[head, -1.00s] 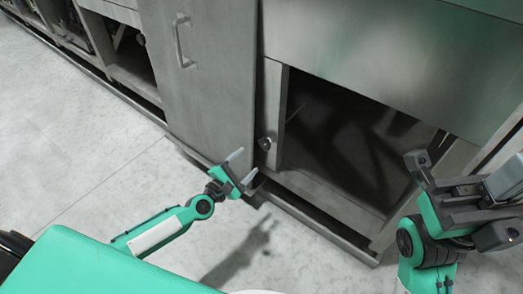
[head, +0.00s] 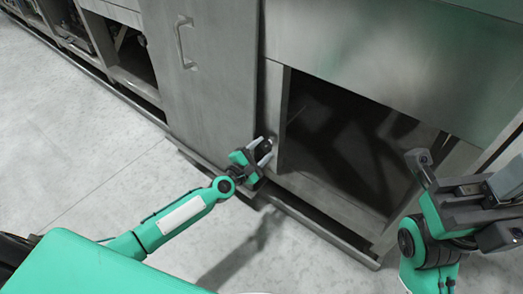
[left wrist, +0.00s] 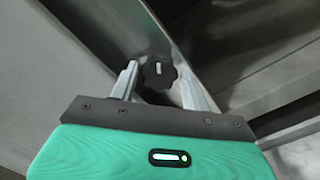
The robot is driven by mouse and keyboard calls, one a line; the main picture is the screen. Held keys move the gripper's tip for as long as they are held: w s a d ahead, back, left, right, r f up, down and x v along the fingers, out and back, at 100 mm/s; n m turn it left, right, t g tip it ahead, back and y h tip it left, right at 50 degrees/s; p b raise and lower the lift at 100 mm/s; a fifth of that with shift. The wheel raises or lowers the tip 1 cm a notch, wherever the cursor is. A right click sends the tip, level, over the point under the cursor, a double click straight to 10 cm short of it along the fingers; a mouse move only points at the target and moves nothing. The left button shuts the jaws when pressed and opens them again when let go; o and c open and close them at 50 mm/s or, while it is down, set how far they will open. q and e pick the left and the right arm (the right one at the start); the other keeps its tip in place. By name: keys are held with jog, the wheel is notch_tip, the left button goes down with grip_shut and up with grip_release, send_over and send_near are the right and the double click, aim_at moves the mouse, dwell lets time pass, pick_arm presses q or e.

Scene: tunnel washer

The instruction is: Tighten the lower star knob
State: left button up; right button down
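The lower star knob (left wrist: 158,72) is a small dark lobed knob with a light slot-like mark in its middle. It sits on a narrow metal post beside the open bay. In the head view the knob (head: 266,144) is partly hidden by my left gripper (head: 263,154), whose fingers reach up to it. In the left wrist view the two fingers of this gripper (left wrist: 160,85) are apart, one on each side of the knob, with visible gaps to it. My right gripper (head: 432,172) is raised at the right, apart from the knob; its fingers look spread and empty.
A closed metal door (head: 200,85) with a bar handle (head: 182,42) is left of the post. The dark open bay (head: 345,140) is to the right. A low rail (head: 320,232) runs along the foot of the machine. The pale floor (head: 90,150) at left is clear.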

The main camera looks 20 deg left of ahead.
pick_arm(q)
jog(key=c, duration=0.5)
